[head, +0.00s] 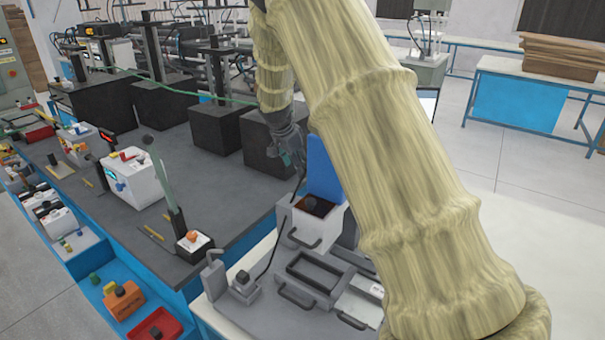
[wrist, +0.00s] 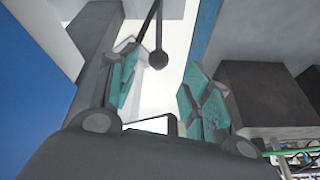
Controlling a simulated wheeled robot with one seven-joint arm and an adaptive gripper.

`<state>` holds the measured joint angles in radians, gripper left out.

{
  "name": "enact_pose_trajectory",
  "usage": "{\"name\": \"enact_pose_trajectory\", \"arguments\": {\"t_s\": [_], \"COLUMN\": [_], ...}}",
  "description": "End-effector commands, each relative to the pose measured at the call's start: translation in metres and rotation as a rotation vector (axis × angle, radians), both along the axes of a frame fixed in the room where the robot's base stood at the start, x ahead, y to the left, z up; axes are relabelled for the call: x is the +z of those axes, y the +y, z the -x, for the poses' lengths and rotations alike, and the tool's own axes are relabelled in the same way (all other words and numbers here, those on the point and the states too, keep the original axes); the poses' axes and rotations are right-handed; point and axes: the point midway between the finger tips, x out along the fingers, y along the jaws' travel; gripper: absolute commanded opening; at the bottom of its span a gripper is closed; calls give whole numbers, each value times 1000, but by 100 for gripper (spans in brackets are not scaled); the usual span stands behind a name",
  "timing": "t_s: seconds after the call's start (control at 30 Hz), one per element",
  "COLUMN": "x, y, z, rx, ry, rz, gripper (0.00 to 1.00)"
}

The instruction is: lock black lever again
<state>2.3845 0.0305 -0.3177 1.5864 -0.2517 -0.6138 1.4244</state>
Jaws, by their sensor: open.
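My gripper (head: 290,158) is open, with its teal-padded fingertips (wrist: 165,92) apart in the wrist view. A thin black lever with a round ball end (wrist: 158,59) shows between the fingers in the wrist view, apart from both pads as far as I can see. In the head view a thin dark rod, probably this lever (head: 299,184), slants just below the gripper, beside a blue panel (head: 325,172). The panel stands upright on a pale box (head: 318,228) with a dark opening. The lever's base and its latch are hidden or too small to tell.
A grey fixture (head: 318,270) with handles stands in front of the box. Dark blocks (head: 268,145) stand on the bench behind and left of the gripper. An orange-buttoned white box (head: 194,243) is at the bench's near corner. My sleeved arm hides the area to the right.

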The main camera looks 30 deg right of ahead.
Motion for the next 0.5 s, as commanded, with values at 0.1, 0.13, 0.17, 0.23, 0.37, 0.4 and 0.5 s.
{"name": "enact_pose_trajectory", "arguments": {"t_s": [0.1, 0.13, 0.17, 0.23, 0.37, 0.4, 0.5], "x": [-15, -19, -23, -32, -47, -51, -59], "y": [-7, -9, -11, -15, -21, -23, -26], "z": [-2, -2, -3, -4, -5, -6, -7], "rx": [-1, -1, -1, -2, -2, -2, -3], "ry": [2, 2, 2, 2, 2, 3, 0], "rz": [-1, -1, -1, -1, -1, -1, -1], "gripper": [49, 49, 49, 49, 49, 49, 49]}}
